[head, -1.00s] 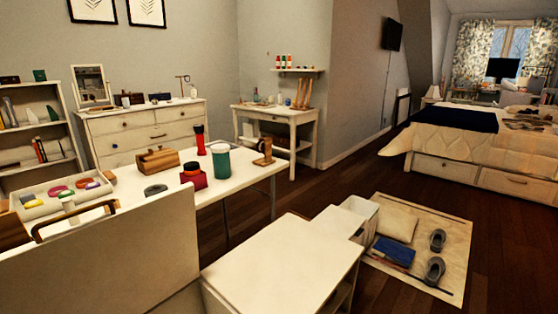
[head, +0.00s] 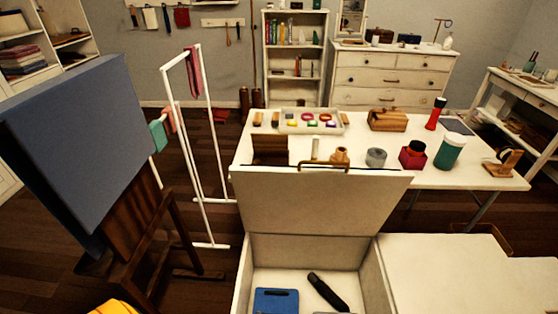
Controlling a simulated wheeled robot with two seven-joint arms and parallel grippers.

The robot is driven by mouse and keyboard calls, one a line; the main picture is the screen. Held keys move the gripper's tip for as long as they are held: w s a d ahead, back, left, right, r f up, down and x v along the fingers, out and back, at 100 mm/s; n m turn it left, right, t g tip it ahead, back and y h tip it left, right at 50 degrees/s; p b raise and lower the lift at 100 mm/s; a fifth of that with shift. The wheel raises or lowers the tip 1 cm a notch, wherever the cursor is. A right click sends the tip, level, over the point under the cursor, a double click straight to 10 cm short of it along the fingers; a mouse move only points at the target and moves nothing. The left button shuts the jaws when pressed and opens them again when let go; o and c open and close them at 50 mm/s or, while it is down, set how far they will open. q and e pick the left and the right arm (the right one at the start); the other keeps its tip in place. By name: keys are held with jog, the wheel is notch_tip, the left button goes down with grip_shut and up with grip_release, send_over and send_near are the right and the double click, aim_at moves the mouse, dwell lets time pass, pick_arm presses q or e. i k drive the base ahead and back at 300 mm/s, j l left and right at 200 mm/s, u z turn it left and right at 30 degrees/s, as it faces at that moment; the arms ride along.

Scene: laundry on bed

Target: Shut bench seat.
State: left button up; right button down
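The bench (head: 244,282) is white and stands at the bottom centre of the head view. Its seat lid (head: 318,205) is raised, standing up at the back edge of an open compartment. Inside the compartment lie a blue flat item (head: 276,301) and a black elongated item (head: 327,291). The lid's top edge overlaps the near side of the white table in the picture. Neither of my grippers shows in the head view.
A white table (head: 480,176) with a tray, bottles and a wooden box stands behind the bench. A blue canvas on an easel (head: 85,150) and a white clothes rack (head: 212,130) stand left. A flat white surface (head: 450,270) adjoins the bench at right.

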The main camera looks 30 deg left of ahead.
aim_at(299, 200)
jog(key=u, duration=0.75)
